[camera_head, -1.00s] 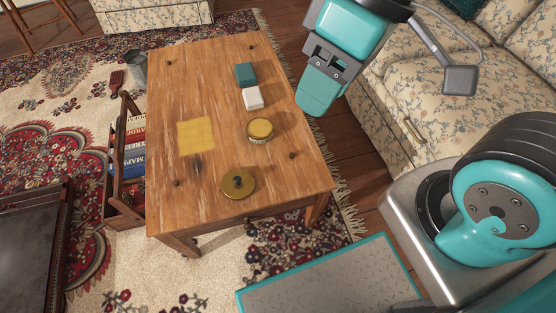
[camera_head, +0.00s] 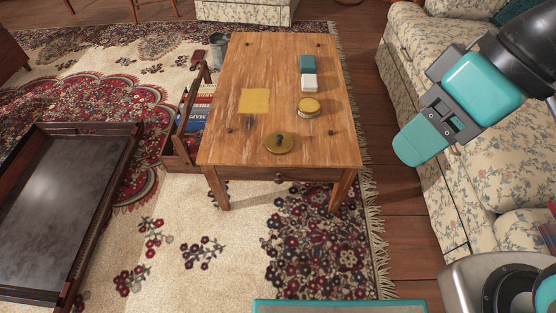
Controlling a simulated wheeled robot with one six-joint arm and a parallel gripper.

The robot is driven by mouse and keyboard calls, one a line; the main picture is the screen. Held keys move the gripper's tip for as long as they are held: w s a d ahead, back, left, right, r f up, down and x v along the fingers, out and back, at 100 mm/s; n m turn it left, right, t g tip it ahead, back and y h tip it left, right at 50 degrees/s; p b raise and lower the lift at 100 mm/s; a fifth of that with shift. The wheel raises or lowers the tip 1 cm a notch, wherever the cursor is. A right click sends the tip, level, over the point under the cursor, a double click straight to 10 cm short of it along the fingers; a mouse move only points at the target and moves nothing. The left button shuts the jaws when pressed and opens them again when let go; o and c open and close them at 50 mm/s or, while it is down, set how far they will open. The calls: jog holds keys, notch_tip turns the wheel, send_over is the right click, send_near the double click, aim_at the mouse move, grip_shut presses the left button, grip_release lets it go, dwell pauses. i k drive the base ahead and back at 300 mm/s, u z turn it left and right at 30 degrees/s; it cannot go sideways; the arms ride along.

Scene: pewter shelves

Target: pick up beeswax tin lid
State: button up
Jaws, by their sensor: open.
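A round brass-coloured lid with a dark knob (camera_head: 280,142) lies flat near the front edge of the wooden table (camera_head: 230,140). A round tin with a yellow top (camera_head: 308,108) stands just behind and to the right of it, apart from it. My gripper (camera_head: 409,151) appears to the right of the table in the picture, in front of the sofa and apart from the lid. It is open with nothing seen in it. One teal finger face shows; the gap between the fingers is hidden.
On the table lie a yellow cloth (camera_head: 254,101), a teal block (camera_head: 307,63) and a white block (camera_head: 309,83). A wooden rack with books (camera_head: 183,150) stands left of the table. A dark tray-like table (camera_head: 50,200) is at left. Rug (camera_head: 190,280) in front is open.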

aim_at(279, 142)
jog(key=u, duration=0.55)
jog(key=i, duration=0.95)
jog(key=z, duration=1.05)
jog(key=k, duration=1.05)
jog(key=u, duration=1.1)
jog(key=i, duration=0.45)
jog(key=z, duration=0.05)
